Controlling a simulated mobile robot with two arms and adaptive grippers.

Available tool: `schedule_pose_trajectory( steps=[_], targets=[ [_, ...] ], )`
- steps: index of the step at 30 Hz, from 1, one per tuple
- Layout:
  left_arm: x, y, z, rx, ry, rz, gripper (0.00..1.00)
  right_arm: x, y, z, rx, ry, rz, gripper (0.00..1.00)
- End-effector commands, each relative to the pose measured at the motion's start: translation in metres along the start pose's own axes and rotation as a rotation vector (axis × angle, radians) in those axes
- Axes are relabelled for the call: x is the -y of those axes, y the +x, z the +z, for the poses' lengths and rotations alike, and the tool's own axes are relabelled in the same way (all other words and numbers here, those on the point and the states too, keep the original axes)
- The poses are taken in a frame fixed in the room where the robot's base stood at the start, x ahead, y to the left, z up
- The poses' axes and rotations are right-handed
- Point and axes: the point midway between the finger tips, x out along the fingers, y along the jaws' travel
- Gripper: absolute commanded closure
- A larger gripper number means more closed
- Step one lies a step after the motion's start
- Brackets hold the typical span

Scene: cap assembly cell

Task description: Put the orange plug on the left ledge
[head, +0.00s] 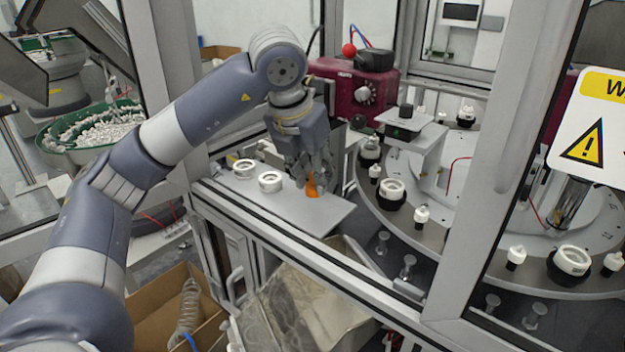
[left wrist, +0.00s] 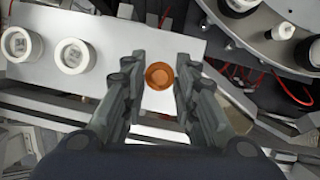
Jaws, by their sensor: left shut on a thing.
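The orange plug (head: 312,189) is between the fingertips of my left gripper (head: 314,180), which is shut on it. The ledge fills the upper left of the left wrist view (left wrist: 112,42). The fingers hide part of the plug in the head view.
Two white caps, a front one (head: 270,181) and a rear one (head: 244,169), stand on the ledge left of the plug. The round turntable (head: 385,207) with white parts is close on the right. A window frame post (head: 480,170) stands farther right. The ledge's front right is bare.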

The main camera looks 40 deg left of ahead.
Motion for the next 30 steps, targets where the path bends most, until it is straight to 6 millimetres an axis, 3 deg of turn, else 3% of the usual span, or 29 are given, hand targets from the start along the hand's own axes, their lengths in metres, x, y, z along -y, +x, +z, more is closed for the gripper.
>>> schedule_pose_trajectory(
  steps=[6, 12, 23, 24, 26, 30],
  targets=[
    [-0.005, 0.015, 0.000, -0.005, 0.000, 0.004, 0.86, -0.001, -0.010, -0.019, -0.029, 0.001, 0.001, 0.25],
    [-0.004, 0.035, -0.008, -0.001, 0.001, 0.001, 0.86, 0.000, -0.017, -0.016, -0.022, 0.001, 0.000, 0.25],
    [-0.003, 0.041, -0.010, 0.000, 0.000, 0.000, 0.86, 0.003, -0.011, -0.005, -0.006, 0.002, -0.004, 0.25],
    [-0.003, 0.040, -0.010, 0.000, 0.000, 0.000, 0.69, 0.003, -0.012, -0.005, -0.007, 0.002, -0.004, 0.25],
    [-0.003, 0.039, -0.010, 0.000, 0.000, 0.000, 0.55, 0.003, -0.013, -0.005, -0.007, 0.002, -0.004, 0.25],
    [-0.003, 0.039, -0.010, -0.001, 0.000, 0.000, 0.53, 0.003, -0.013, -0.006, -0.007, 0.002, -0.003, 0.25]
  ],
)
